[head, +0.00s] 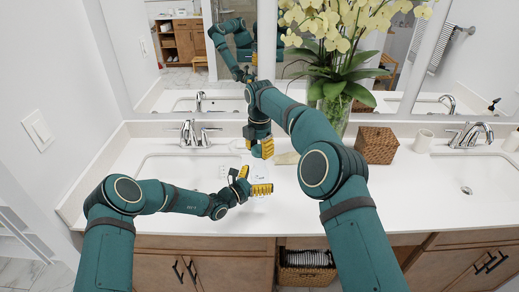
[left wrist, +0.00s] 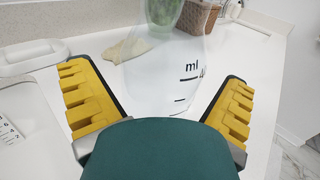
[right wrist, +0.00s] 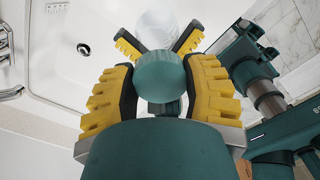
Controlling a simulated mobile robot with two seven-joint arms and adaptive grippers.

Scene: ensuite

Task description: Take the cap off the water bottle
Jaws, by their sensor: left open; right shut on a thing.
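The water bottle (left wrist: 160,75) is clear with dark "ml" markings. In the left wrist view it stands between the two yellow fingers of my open left gripper (left wrist: 158,98), with gaps at both sides. It also shows as a pale shape in the right wrist view (right wrist: 158,27). The round teal cap (right wrist: 160,75) is held between the fingers of my right gripper (right wrist: 160,88), which points down from above. In the head view my right gripper (head: 262,149) is just above my left gripper (head: 256,182). I cannot tell whether the cap touches the bottle.
The white counter (head: 290,205) has a left sink (head: 165,165) with a faucet (head: 190,135). A mirror rises behind. The two grippers are very close together.

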